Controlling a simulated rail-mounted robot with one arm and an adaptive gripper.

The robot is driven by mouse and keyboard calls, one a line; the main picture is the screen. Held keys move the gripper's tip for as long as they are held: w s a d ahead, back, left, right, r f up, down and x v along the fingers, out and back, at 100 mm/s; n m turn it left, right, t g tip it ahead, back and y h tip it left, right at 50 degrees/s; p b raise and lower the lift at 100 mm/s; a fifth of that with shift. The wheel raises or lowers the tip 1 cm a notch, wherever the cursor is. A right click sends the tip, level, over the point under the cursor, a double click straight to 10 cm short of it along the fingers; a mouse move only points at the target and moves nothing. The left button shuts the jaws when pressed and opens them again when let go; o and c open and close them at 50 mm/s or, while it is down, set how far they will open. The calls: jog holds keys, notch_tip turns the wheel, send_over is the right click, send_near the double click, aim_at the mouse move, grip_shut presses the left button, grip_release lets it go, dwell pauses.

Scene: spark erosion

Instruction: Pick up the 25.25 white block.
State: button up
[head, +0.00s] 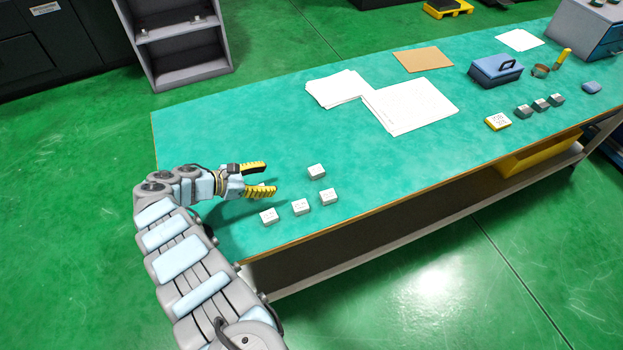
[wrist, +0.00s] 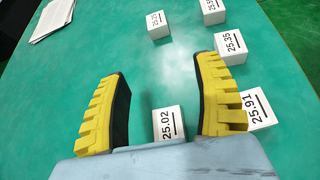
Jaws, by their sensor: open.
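The white block whose small label seems to read 25.25 (wrist: 158,28) is at the top centre of the wrist view, ahead of my gripper (wrist: 161,75). In the head view this block (head: 317,172) appears to be the one set back from the front row, to the right of my gripper (head: 269,178). My gripper is open and empty, its yellow fingers apart, low over the table. The 25.02 block (wrist: 168,124) lies between the finger bases in the wrist view, apparently below them. In the head view the gripper mostly hides it.
Blocks 25.35 (wrist: 230,47) and 25.91 (wrist: 259,110) lie to the right in the wrist view. Another block (wrist: 212,10), label unclear, is at its top edge. Papers (head: 410,105) lie farther back on the green table (head: 230,130). The table is clear between papers and blocks.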

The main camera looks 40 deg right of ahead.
jog(key=shift+s+a+r+n+h, duration=0.25)
jog(key=shift+a+r+n+h, duration=0.15)
jog(key=shift+a, duration=0.05)
jog(key=b, duration=0.1)
send_near(314, 171)
jog(key=x, duration=0.4)
jog(key=shift+s+f, duration=0.25)
jog(key=shift+f, duration=0.15)
jog(key=shift+w+r+b+x, duration=0.15)
jog(key=shift+b+x, duration=0.7)
jog(key=shift+x, duration=0.55)
jog(key=shift+w+r+b+x, duration=0.1)
jog(key=shift+b+x, duration=0.75)
jog(key=shift+x, duration=0.55)
jog(key=shift+d, duration=0.45)
grip_shut()
